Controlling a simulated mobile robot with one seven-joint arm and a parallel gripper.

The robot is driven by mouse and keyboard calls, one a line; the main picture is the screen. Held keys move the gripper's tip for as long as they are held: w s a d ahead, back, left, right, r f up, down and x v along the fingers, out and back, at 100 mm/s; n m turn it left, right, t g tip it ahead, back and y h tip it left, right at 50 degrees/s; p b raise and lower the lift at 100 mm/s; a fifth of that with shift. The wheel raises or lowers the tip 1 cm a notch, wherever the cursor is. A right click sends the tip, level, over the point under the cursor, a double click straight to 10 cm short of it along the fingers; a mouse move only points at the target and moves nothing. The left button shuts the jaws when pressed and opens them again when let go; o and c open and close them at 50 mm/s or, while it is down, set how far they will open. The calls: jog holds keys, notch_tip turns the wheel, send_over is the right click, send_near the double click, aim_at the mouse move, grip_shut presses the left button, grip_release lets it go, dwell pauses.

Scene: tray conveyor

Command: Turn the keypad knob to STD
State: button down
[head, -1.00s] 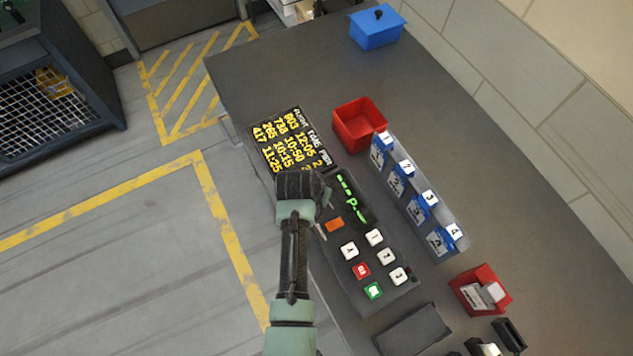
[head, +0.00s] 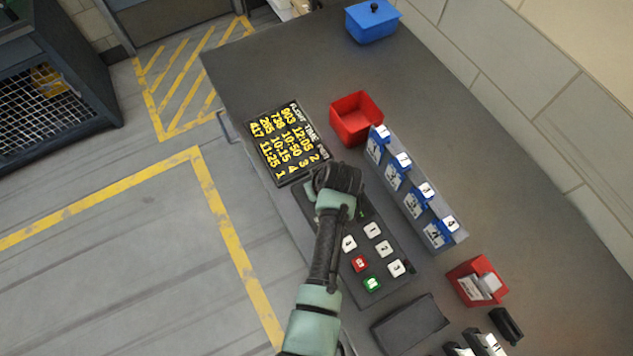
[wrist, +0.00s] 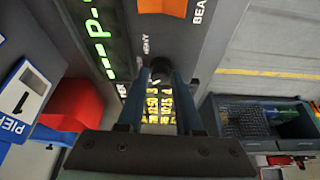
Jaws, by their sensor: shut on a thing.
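The dark keypad panel (head: 386,286) lies on the counter with white, red and green keys. In the head view my gripper (head: 343,178) is over the panel's far end, and my arm hides most of its green display and the knob. In the wrist view the black knob (wrist: 161,67) sits between the fingertips of my gripper (wrist: 162,74), which is shut on it. The word HEAVY shows beside the knob, with another label partly hidden. The STD mark and the knob's pointing direction cannot be made out. The green display (wrist: 97,35) and orange button (wrist: 163,7) are nearby.
A flight board (head: 287,146) with yellow figures lies beyond the panel. A row of numbered blue-tabbed slots (head: 458,237) stands close on the right. The counter's far left is clear.

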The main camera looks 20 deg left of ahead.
jog(key=shift+n, duration=0.5)
jog(key=c, duration=0.6)
grip_release()
jog(key=shift+r, duration=0.1)
jog(key=v, duration=1.2)
jog(key=shift+d+r+b, duration=0.25)
jog(key=shift+r+b, duration=0.05)
jog(key=shift+b, duration=0.05)
